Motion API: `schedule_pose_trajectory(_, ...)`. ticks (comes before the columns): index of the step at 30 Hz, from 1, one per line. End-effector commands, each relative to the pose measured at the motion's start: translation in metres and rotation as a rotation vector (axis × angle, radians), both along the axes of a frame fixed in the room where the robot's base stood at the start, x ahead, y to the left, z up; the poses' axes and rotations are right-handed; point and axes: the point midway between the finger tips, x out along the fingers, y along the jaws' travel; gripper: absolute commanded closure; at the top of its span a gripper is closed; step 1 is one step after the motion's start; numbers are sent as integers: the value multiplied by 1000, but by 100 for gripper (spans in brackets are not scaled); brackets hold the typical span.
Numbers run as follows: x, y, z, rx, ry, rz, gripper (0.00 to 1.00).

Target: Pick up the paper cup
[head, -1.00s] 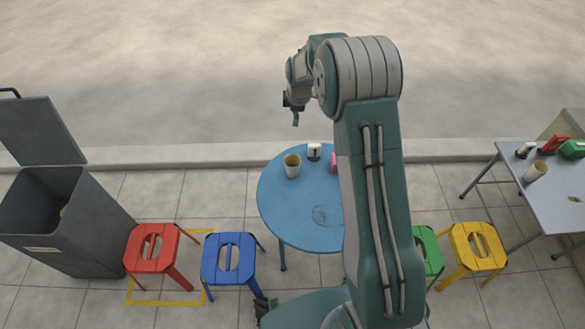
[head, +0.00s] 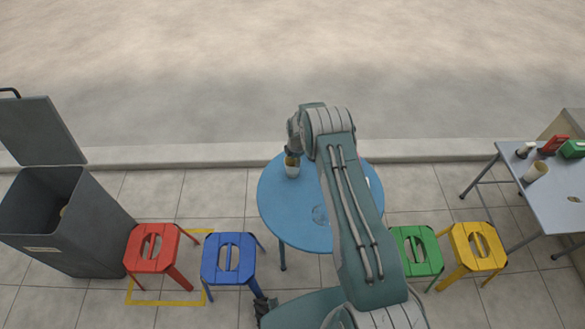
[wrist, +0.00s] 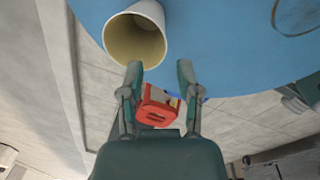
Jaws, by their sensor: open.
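The paper cup (head: 292,172) is pale outside and yellowish inside, and stands on the round blue table (head: 284,215) near its far left part. In the wrist view the cup (wrist: 132,42) shows its open mouth, just beyond the fingertips and mostly left of the gap between them. My gripper (wrist: 160,72) is open, with nothing between its fingers.
A ring mark (head: 320,215) shows on the blue tabletop. Red (head: 152,248), blue (head: 229,258), green (head: 417,250) and yellow (head: 474,248) stools stand in front. An open grey bin (head: 70,235) is at left. A grey side table (head: 555,195) at right holds another cup (head: 536,172).

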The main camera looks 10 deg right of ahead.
Motion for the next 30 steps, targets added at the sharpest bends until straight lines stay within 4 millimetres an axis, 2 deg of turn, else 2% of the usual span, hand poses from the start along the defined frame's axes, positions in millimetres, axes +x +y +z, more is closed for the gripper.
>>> schedule_pose_trajectory(3, 2, 0, -18, 0, 0, 0, 56)
schedule_pose_trajectory(11, 3, -1, -38, 0, 1, -2, 56)
schedule_pose_trajectory(19, 5, -5, -74, 0, 1, -1, 56)
schedule_pose_trajectory(29, 6, -4, -80, 0, 0, -2, 56)
schedule_pose_trajectory(30, 6, -4, -80, 0, 0, -2, 65)
